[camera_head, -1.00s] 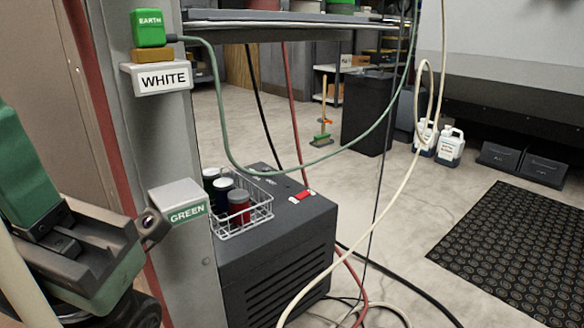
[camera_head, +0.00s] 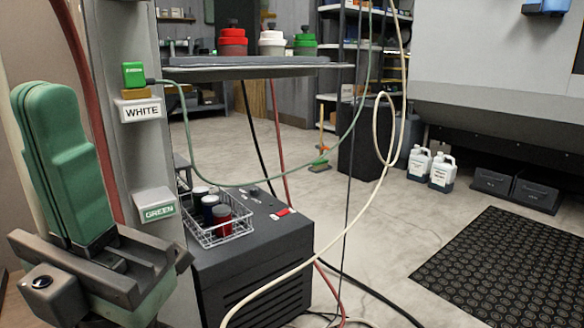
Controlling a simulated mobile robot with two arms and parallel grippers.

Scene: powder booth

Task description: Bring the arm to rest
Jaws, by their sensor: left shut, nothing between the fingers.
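My left gripper (camera_head: 44,98) stands at the left edge of the head view, on my arm that comes in from the lower left. Its two green fingers point up and lie together, shut, with nothing between them. It is in front of and to the left of the grey post (camera_head: 133,70), apart from it as far as I can see. My right gripper is not in view.
A dark cabinet (camera_head: 250,240) carries a wire basket (camera_head: 215,236) of jars. Hoses hang across the middle. A black mat (camera_head: 500,265) lies right.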

